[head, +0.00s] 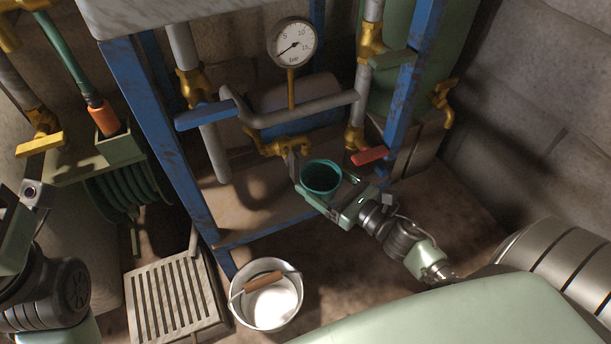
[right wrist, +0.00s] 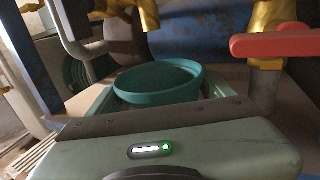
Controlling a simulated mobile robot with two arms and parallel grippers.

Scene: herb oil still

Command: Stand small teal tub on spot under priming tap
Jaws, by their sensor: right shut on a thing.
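The small teal tub (head: 320,177) is upright and empty-looking, held between the fingers of my right gripper (head: 317,183) at the blue stand's lower shelf. In the right wrist view the teal tub (right wrist: 158,82) shows its rim above the gripper body. I cannot tell whether its base touches the shelf. A brass tap (head: 272,146) under the grey pipe is just behind and left of the tub; I cannot tell if it is the priming tap. No marked spot is clearly visible. My left gripper (head: 18,222) is partly in view at the left edge, its fingers unclear.
A red tap handle (head: 370,156) is close right of the tub. A pressure gauge (head: 292,43) and grey pipe (head: 300,112) are above and behind. Bare shelf (head: 235,212) lies left of the tub.

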